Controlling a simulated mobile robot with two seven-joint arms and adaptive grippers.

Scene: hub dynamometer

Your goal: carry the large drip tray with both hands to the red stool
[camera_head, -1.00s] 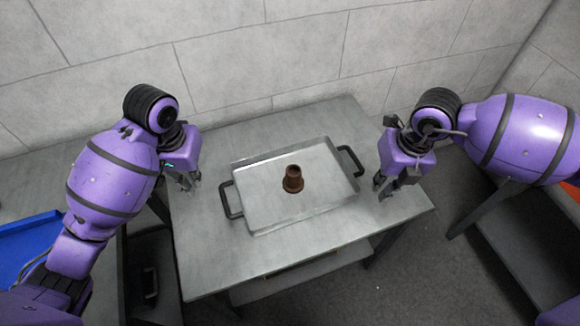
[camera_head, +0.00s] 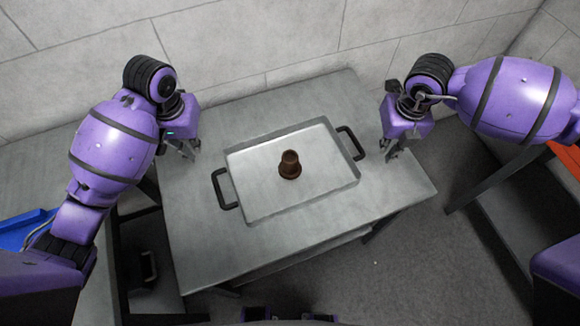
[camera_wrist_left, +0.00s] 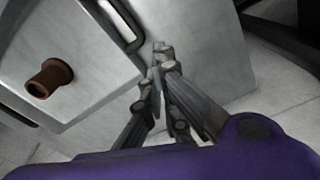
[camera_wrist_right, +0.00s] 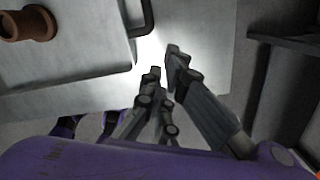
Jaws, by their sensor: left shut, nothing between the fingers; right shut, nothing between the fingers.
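The large drip tray (camera_head: 265,202) is a shallow grey metal pan with a black handle at each end. It lies flat on a metal table. A brown flanged piece (camera_head: 289,165) stands in it; it also shows in the left wrist view (camera_wrist_left: 49,78). My left gripper (camera_head: 193,157) is shut and empty, beyond and left of the tray's left handle (camera_head: 222,189). My right gripper (camera_head: 393,156) is shut and empty, to the right of the right handle (camera_head: 352,143). Neither gripper touches the tray. A red-orange surface (camera_head: 566,158), possibly the red stool, shows partly at the right edge.
The metal table (camera_head: 200,255) has bare room around the tray. A grey block wall (camera_head: 250,50) stands close behind. A blue object (camera_head: 22,232) is at the left. Grey floor (camera_head: 400,260) is open at the front right.

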